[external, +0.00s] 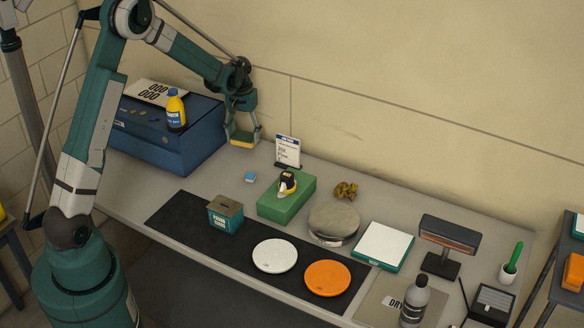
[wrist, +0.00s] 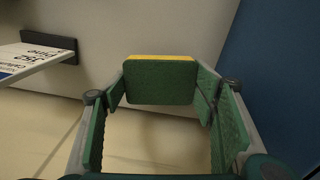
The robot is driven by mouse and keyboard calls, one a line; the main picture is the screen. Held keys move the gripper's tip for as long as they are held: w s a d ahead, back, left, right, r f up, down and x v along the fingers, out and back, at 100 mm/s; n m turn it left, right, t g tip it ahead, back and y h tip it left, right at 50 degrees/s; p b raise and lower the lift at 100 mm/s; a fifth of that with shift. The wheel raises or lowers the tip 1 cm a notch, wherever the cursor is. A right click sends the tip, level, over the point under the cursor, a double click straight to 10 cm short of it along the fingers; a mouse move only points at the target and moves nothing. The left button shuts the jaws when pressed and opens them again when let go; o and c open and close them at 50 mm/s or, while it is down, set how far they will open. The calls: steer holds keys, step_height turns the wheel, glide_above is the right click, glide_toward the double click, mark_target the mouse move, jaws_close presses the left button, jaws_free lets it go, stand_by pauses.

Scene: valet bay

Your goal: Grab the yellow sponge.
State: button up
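The yellow sponge (external: 241,141) is at the back left of the bench, just right of the blue box. In the wrist view the sponge (wrist: 160,82) shows a broad green face with a thin yellow edge along its top. My gripper (external: 243,132) points down, with the sponge between its fingertips. In the wrist view the green-padded fingers of my gripper (wrist: 160,92) meet the sponge's left and right sides. I cannot tell whether the sponge's underside touches the bench.
The blue box (external: 190,145) carries a yellow bottle (external: 175,109) beside my gripper. A sign (external: 287,151) stands to the right, near a green block (external: 287,197). A small blue-white block (external: 250,177) lies in front. The bench between box and sign is mostly clear.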

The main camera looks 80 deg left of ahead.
mark_target(244, 136)
steer(key=shift+r, duration=2.85)
steer(key=shift+d, duration=0.1)
